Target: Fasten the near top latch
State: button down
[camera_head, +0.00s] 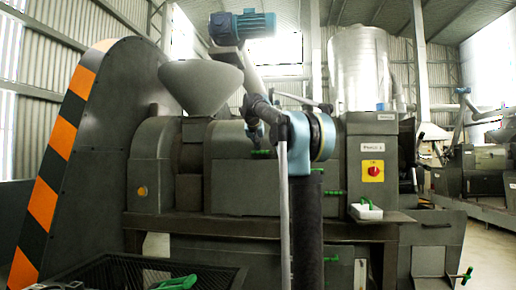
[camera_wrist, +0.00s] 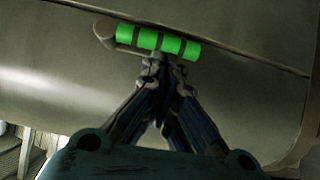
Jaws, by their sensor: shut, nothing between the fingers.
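A latch with a green, dark-banded grip (camera_wrist: 158,40) lies along a seam of the grey-green press housing (camera_wrist: 60,45) in the wrist view. A pale metal lever end shows at its left. My gripper (camera_wrist: 162,66) is shut and empty, its fingertips right at the grip's lower edge. I cannot tell whether they touch it. In the head view, a small green handle (camera_head: 262,153) shows on the press barrel (camera_head: 228,170), just below the end of my arm. My fingers are not clearly visible there.
Another green handle (camera_head: 338,193) sits lower on the barrel, right of my arm column. A grey hopper (camera_head: 202,85) rises at the left. A control box (camera_head: 372,165) with a red knob stands at the right. A dark mesh tray (camera_head: 125,272) lies in front.

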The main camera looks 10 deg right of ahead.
jog(key=shift+a+f+h, duration=0.2)
jog(key=shift+f+h, duration=0.05)
jog(key=shift+h, duration=0.05)
jog(key=f+n+h, duration=0.2)
jog(key=f, duration=0.1)
jog(key=f+n+h, duration=0.5)
jog(key=n+h, duration=0.1)
jog(key=shift+d+f, duration=0.25)
jog(key=shift+f, duration=0.15)
jog(key=shift+s+d+f+n+t+h, duration=0.2)
jog(key=shift+d+f+n+h, duration=0.15)
jog(key=shift+n, duration=0.2)
jog(key=shift+s+d+f+n+t+h, duration=0.1)
jog(key=shift+d+f+n+t+h, duration=0.1)
jog(key=shift+d+f+n+h, duration=0.25)
jog(key=shift+d, duration=0.1)
jog(key=shift+d+f, duration=0.1)
